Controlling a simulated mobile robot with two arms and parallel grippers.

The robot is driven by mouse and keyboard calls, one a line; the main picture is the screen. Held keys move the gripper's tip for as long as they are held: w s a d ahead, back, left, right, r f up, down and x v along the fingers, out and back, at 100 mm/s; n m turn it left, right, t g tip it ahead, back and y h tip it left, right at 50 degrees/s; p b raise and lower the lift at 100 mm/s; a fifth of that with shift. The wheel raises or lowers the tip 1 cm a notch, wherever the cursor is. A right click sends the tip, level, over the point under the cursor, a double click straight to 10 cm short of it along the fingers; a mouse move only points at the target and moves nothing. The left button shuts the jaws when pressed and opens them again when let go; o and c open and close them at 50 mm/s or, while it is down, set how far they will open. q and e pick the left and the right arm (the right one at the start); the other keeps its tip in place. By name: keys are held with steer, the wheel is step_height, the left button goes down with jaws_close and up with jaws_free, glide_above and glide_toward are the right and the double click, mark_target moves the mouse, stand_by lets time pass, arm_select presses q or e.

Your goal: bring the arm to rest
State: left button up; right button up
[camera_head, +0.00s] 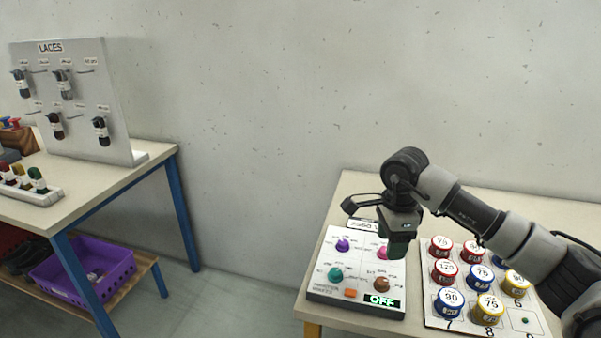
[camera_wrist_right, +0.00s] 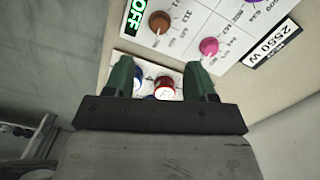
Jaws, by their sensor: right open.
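My right arm comes in from the right, and its gripper (camera_head: 397,243) points down over the upper right part of a white control panel (camera_head: 346,262). The pink knob (camera_head: 383,253) is partly hidden behind the gripper. In the right wrist view the green fingers (camera_wrist_right: 160,80) stand apart with nothing held between them. That view also shows the pink knob (camera_wrist_right: 209,46) and the brown knob (camera_wrist_right: 159,22), both clear of the fingers. My left gripper is in neither view.
The panel's display (camera_head: 381,300) reads OFF. A white board (camera_head: 465,318) with several numbered round tins (camera_head: 489,306) lies right of the panel. A lace rack (camera_head: 82,98) stands on the left table, above a purple crate (camera_head: 85,272). A floor gap separates the tables.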

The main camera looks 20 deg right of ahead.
steer(key=s+a+f+y, duration=0.25)
steer(key=a+y, duration=0.65)
steer(key=a, duration=0.9)
steer(key=s+a+r+m+t+y, duration=0.3)
steer(key=a+r+m+t+y, duration=0.6)
steer(key=m, duration=0.5)
steer(key=s+d+f+m+t+h, duration=0.1)
steer(key=d+f+m+t+h, duration=0.45)
steer(key=m, duration=0.75)
steer(key=d+f+m+t+h, duration=0.3)
steer(key=d+f+m+h, duration=0.35)
steer(key=m+h, duration=0.55)
steer(key=s+d+f+m+g, duration=0.2)
steer(key=s+f+m+g, duration=0.4)
steer(key=s, duration=0.5)
steer(key=s+d+f+m+g, duration=0.1)
steer(key=s+f+m+g, duration=0.4)
steer(key=s+f+g, duration=0.5)
step_height(320, 180, down, 22)
steer(key=s+p, duration=0.1)
steer(key=s+d+f, duration=0.3)
steer(key=s+f, duration=1.3)
steer(key=shift+s+n+p, duration=0.25)
steer(key=shift+n+p, duration=0.15)
steer(key=shift+p, duration=0.05)
